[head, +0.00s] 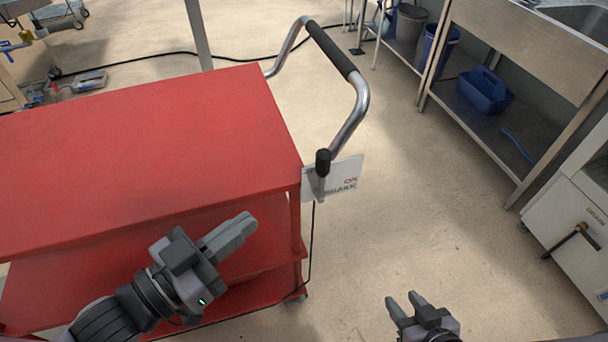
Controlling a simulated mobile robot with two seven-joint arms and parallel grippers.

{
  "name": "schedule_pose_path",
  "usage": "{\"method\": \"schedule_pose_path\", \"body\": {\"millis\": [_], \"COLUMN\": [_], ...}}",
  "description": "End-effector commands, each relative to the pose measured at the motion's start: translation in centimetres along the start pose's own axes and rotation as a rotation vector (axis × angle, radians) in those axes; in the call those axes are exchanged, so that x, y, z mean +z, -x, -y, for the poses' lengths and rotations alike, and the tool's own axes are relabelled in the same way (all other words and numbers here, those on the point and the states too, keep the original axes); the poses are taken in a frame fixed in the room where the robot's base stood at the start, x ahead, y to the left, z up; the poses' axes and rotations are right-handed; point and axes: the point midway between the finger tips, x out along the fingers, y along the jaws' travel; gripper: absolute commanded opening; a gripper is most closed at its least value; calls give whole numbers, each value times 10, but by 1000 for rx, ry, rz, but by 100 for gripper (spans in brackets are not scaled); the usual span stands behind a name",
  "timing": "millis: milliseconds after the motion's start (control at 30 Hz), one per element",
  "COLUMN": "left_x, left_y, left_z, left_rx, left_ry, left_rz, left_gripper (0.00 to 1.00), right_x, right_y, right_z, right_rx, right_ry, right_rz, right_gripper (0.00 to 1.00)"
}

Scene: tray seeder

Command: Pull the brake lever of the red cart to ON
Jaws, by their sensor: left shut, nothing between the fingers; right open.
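The red cart (150,150) fills the left of the head view, with its bent metal push handle (360,105) at its right end. The brake lever (323,163), with a black knob, stands upright at the cart's right corner, in front of a white plate (346,178) with "ON" and "BRAKE" partly readable. My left gripper (245,226) is shut and empty, in front of the cart's side, to the left of and below the lever, apart from it. My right gripper (403,301) is open and empty over the floor, below and right of the lever.
A steel sink bench (520,50) stands at the right, with a blue caddy (486,90) on its lower shelf. A white cabinet (570,225) is at the lower right. A black cable (240,55) crosses the floor behind the cart. Floor right of the cart is clear.

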Motion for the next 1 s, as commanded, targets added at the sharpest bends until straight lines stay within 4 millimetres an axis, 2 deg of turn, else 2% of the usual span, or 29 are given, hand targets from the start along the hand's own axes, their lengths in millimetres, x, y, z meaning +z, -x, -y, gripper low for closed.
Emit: {"method": "schedule_pose_path", "body": {"millis": [367, 700, 900, 1000], "left_x": [-2, -2, -1, 0], "left_y": [-52, -107, -127, -131], "left_z": [0, 0, 0, 0], "left_rx": [0, 0, 0, 1], "left_ry": [-1, -2, -1, -1], "left_rz": [-4, -2, -1, 0], "left_gripper": [0, 0, 0, 0], "right_x": [-3, -4, -3, -3], "right_y": [2, 3, 3, 3], "right_z": [-2, -2, -3, -3], "right_rx": [3, 6, 6, 6], "right_ry": [3, 5, 5, 5], "right_rz": [-3, -4, -3, -2], "right_gripper": [43, 43, 43, 43]}}
